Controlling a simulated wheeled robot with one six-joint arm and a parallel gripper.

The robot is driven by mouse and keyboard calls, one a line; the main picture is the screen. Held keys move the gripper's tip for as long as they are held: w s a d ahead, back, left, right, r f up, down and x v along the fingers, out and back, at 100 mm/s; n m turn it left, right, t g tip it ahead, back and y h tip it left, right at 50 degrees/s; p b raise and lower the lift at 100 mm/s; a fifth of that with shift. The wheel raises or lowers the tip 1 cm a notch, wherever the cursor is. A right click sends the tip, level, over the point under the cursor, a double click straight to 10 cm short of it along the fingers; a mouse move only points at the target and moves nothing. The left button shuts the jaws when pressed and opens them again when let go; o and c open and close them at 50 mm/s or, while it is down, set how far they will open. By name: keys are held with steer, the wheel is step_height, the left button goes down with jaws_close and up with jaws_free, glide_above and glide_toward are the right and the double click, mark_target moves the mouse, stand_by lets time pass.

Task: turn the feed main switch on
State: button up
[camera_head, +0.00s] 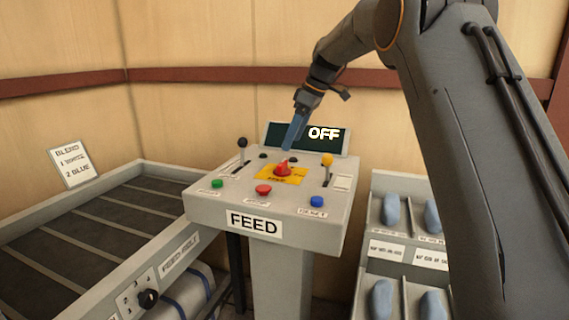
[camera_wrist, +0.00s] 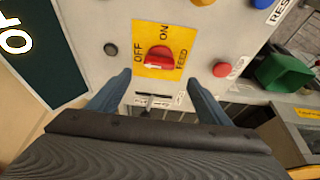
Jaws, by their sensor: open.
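The feed main switch (camera_head: 283,170) is a red rotary knob on a yellow plate (camera_head: 296,180) in the middle of the FEED console. In the wrist view the red knob (camera_wrist: 158,58) sits between the words OFF and ON, and its white mark points toward the OFF side. The console display (camera_head: 323,134) reads OFF. My gripper (camera_head: 288,148) is above the console, pointing down at the knob. In the wrist view its two blue fingers (camera_wrist: 158,80) are spread apart with nothing between them, and the knob lies just beyond their tips.
On the console (camera_head: 257,222) are a black lever (camera_head: 242,143), a yellow-topped lever (camera_head: 327,160), and green (camera_head: 217,183), red (camera_head: 263,190) and blue (camera_head: 317,201) buttons around the switch. A conveyor (camera_head: 90,215) lies left; a rack with blue pieces (camera_head: 391,211) stands right.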

mark_target(283, 162)
steer(key=shift+p+x, duration=0.9)
steer(key=shift+x, duration=3.15)
steer(key=shift+w, duration=0.15)
steer(key=c, duration=1)
